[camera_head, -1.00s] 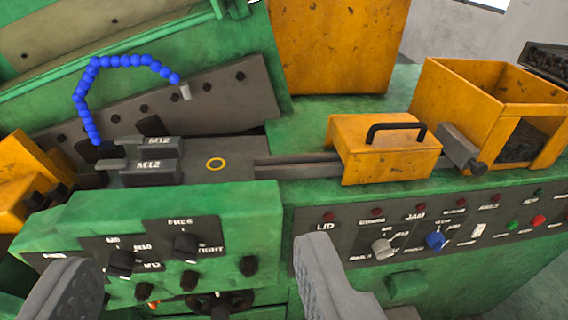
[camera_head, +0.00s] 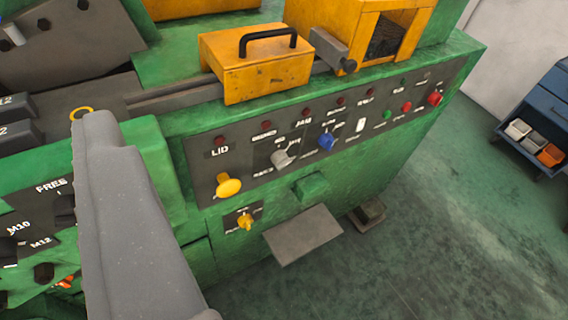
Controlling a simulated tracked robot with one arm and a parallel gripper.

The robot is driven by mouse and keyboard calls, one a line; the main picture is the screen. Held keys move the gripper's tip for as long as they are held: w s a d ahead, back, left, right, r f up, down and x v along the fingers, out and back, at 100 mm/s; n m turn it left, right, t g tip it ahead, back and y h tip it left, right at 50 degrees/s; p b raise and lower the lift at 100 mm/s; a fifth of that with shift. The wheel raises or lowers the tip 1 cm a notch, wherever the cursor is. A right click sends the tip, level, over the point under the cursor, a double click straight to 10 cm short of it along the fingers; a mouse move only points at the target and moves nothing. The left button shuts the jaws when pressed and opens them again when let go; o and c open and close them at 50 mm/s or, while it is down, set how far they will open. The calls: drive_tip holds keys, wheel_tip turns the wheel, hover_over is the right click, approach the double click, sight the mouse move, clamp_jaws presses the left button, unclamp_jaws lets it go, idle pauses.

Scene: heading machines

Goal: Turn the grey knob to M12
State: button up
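The grey knob (camera_head: 283,155) sits on the dark control panel (camera_head: 208,188) of the green machine, right of the LID label. The small lettering around it is too blurred to read, so its setting cannot be told. One grey finger of my gripper (camera_head: 97,125) stands large in the foreground at left, apart from the grey knob and to its left. The other finger is not clearly visible, so the opening cannot be judged. Nothing is seen held.
A blue knob (camera_head: 327,141) is just right of the grey knob. A yellow knob (camera_head: 228,186) is at its lower left, with a smaller yellow knob (camera_head: 245,221) below. A grey plate (camera_head: 303,235) juts out under the panel. A black-handled yellow box (camera_head: 262,68) stands above.

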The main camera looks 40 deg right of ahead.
sight(284, 165)
drive_tip(key=w+d+f+n+t+h+b, duration=0.1)
drive_tip(key=w+d+f+h, duration=0.2)
drive_tip(key=w+d+f, duration=0.8)
drive_tip(key=w+d+f+n+h, duration=0.1)
drive_tip(key=w+d+f+h, duration=0.1)
drive_tip(key=w+d+f, duration=0.7)
drive_tip(key=s+d+f+n+t+y, duration=0.15)
drive_tip(key=d+f, duration=0.25)
drive_tip(key=f, duration=0.5)
drive_tip(key=s+d+f+n+y+b, duration=0.1)
drive_tip(key=s+d+f, duration=0.25)
drive_tip(key=f, duration=0.55)
drive_tip(key=s+d+f+n+y, duration=0.1)
drive_tip(key=s+d+f+y, duration=0.1)
drive_tip(key=d+f, duration=0.45)
drive_tip(key=w, duration=0.4)
drive_tip(key=w+f+b, duration=0.1)
drive_tip(key=w, duration=0.4)
drive_tip(key=w+a+f, duration=0.1)
drive_tip(key=w, duration=0.3)
drive_tip(key=shift+w+b, duration=0.2)
drive_tip(key=shift+b, duration=0.2)
drive_tip(key=c, duration=1)
